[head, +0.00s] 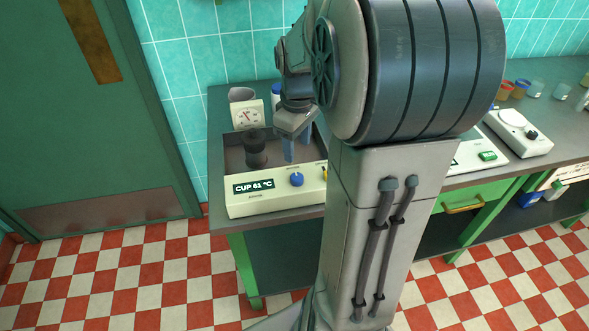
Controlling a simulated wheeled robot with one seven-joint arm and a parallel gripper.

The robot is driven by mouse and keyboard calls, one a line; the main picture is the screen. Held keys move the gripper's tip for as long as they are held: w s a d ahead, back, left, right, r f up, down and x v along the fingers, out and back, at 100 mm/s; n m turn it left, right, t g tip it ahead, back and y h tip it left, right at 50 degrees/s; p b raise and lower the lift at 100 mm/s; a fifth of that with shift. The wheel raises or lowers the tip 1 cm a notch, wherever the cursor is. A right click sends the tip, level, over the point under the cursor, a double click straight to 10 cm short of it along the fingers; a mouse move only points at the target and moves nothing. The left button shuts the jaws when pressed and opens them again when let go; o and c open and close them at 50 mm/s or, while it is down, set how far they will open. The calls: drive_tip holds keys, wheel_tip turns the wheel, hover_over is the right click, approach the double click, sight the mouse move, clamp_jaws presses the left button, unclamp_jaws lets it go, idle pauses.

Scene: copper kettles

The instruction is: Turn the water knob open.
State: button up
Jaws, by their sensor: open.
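A blue round knob (297,180) sits on the front of a cream control panel (240,207) at the left end of the bench. A small label above it is too small to read surely. A display on the panel reads "CUP 61 °C". Part of a yellow knob (325,174) shows to the right, cut off by my arm. My gripper (297,158) points down over the recessed tray behind the panel, above and behind the blue knob in the picture. It appears apart from the knob, open, with nothing seen between its fingers. My arm hides the panel's right end.
A dark cylindrical vessel (256,150) stands in the tray left of my gripper. A dial gauge (246,115) and a grey cup (241,94) are behind it. A white scale-like device (518,133) and several jars stand on the right bench. The checkered floor in front is clear.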

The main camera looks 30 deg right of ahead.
sight(297, 177)
wheel_tip(297, 177, down, 10)
drive_tip(key=shift+f, duration=0.1)
idle(0.4)
drive_tip(key=c, duration=1)
